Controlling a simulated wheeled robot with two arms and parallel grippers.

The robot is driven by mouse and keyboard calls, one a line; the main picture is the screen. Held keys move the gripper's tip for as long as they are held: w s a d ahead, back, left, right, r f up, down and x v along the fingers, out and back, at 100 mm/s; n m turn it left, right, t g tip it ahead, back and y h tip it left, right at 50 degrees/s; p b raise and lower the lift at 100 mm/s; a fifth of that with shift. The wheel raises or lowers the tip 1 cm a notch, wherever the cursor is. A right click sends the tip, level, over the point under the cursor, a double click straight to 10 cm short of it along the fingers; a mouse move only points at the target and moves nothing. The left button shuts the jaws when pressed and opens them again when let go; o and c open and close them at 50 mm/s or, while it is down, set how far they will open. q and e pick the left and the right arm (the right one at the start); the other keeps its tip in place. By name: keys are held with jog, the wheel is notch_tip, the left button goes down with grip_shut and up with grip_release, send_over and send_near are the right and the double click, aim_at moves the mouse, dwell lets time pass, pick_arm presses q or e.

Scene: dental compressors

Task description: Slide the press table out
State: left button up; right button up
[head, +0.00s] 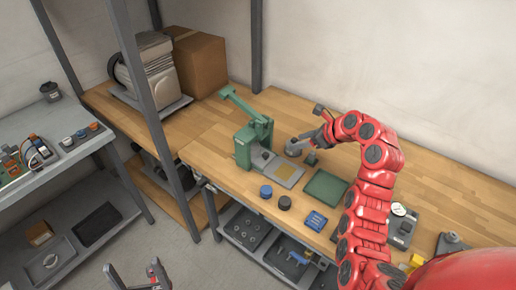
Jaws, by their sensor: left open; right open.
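A green press (252,143) with a raised lever arm stands on the wooden workbench. Its grey press table (268,160) sticks out from the press base towards the lower right and carries a small tan plate. My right gripper (303,149) is open, just behind and to the right of the press table. It appears apart from the table, but its fingertips are small and partly merge with a grey round part there. My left gripper (136,273) is open and empty at the bottom edge, above the floor and away from the bench.
A green mat (325,187), a blue round part (266,191), a black round part (284,202) and a blue tray (315,221) lie near the press. A cardboard box (199,65) and a compressor stand behind. Grey shelf posts (146,90) rise left of the press.

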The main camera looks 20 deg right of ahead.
jog(key=p, duration=0.3)
send_near(266, 154)
jog(key=shift+g, duration=0.4)
jog(key=x, duration=0.6)
jog(key=shift+w, duration=0.45)
jog(key=shift+x, duration=1.05)
jog(key=shift+c, duration=0.3)
grip_shut()
